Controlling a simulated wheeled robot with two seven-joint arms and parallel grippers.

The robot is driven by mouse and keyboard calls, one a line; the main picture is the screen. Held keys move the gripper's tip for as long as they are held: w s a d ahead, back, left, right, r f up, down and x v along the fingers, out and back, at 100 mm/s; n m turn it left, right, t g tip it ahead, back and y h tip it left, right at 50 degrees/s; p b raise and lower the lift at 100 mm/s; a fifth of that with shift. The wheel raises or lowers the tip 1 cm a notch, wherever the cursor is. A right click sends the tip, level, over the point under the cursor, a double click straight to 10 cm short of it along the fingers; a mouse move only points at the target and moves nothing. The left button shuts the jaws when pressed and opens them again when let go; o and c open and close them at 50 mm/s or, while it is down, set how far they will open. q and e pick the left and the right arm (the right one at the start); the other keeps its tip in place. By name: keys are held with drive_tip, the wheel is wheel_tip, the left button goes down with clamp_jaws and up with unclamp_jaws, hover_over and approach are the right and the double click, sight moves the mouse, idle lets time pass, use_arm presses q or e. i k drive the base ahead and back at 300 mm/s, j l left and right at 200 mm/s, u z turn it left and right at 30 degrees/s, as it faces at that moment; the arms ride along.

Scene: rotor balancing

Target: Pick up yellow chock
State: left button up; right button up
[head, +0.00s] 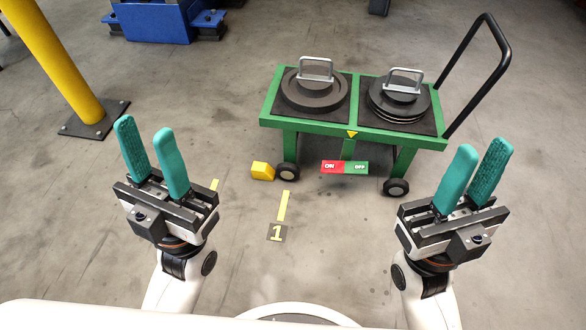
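The yellow chock (262,171) is a small block on the floor, just left of the green cart's front left wheel (287,173). I cannot tell whether it touches the wheel. My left gripper (150,143) has two teal fingers spread apart, with nothing between them. It is raised in front of me, to the left of the chock and nearer to me. My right gripper (476,169) is also open and empty, on the right side in front of the cart. Both grippers are apart from the chock.
The green cart (353,138) carries dark round discs with metal handles and has a black push handle (500,70) at right. A red and green ON/OFF sign (345,167) is at its front. A yellow post (55,60) stands at left. Floor marker 1 (277,233) lies ahead.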

sight(260, 170)
drive_tip(key=i+j+z, duration=0.15)
drive_tip(key=z, duration=0.25)
drive_tip(key=j+z, duration=0.45)
drive_tip(key=i+j+z, duration=0.1)
drive_tip(key=j+z, duration=0.55)
drive_tip(key=z, duration=0.15)
drive_tip(key=j, duration=0.5)
drive_tip(key=k+j+z, duration=0.15)
drive_tip(key=j, duration=0.8)
drive_tip(key=k+j+z, duration=0.15)
drive_tip(key=j, duration=0.35)
